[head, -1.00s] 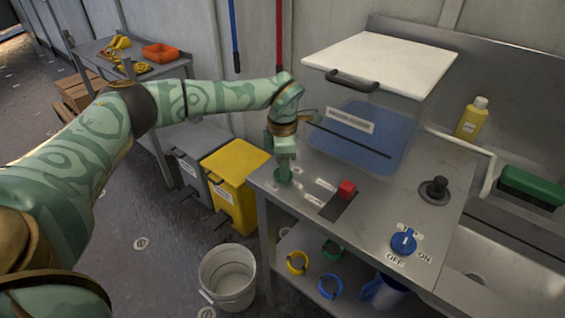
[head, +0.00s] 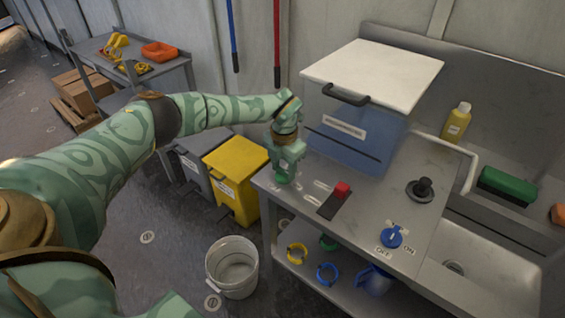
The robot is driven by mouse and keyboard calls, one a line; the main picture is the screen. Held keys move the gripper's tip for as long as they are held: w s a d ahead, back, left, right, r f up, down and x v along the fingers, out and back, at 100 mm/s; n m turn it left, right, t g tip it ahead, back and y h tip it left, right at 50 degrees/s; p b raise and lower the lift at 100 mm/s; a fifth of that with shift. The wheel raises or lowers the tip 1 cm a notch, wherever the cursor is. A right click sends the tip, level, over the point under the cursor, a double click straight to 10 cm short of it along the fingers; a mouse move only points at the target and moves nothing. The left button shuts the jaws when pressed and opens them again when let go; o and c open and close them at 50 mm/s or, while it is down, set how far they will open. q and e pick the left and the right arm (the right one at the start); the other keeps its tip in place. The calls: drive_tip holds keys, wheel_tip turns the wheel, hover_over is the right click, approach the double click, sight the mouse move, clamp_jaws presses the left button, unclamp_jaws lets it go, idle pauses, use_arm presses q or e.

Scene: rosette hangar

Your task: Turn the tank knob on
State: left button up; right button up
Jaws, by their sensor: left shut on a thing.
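The tank (head: 355,135) stands at the back of the steel counter, bluish, with a white lid and a dark handle on its front. A blue knob (head: 391,237) sits near the counter's front right, with OFF and ON labels at its base; I cannot tell its setting for sure. My left gripper (head: 283,178) is low over the counter's left end, beside the tank and well left of the knob. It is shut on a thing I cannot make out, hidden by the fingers. My right gripper is not in view.
A red switch (head: 342,189) and a black knob (head: 424,188) are on the counter (head: 365,212). A sink (head: 485,272), yellow bottle (head: 456,122) and green brush (head: 508,185) are to the right. A white bucket (head: 232,268) and yellow bin (head: 238,185) stand on the floor.

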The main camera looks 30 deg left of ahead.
sight(284, 170)
use_arm(q)
drive_tip(key=shift+r+n+p, duration=0.1)
drive_tip(key=shift+n+p, duration=0.2)
drive_tip(key=shift+n, duration=0.2)
drive_tip(key=o, duration=1)
wheel_tip(284, 170, up, 16)
drive_tip(key=p, duration=0.3)
drive_tip(key=shift+r, duration=0.1)
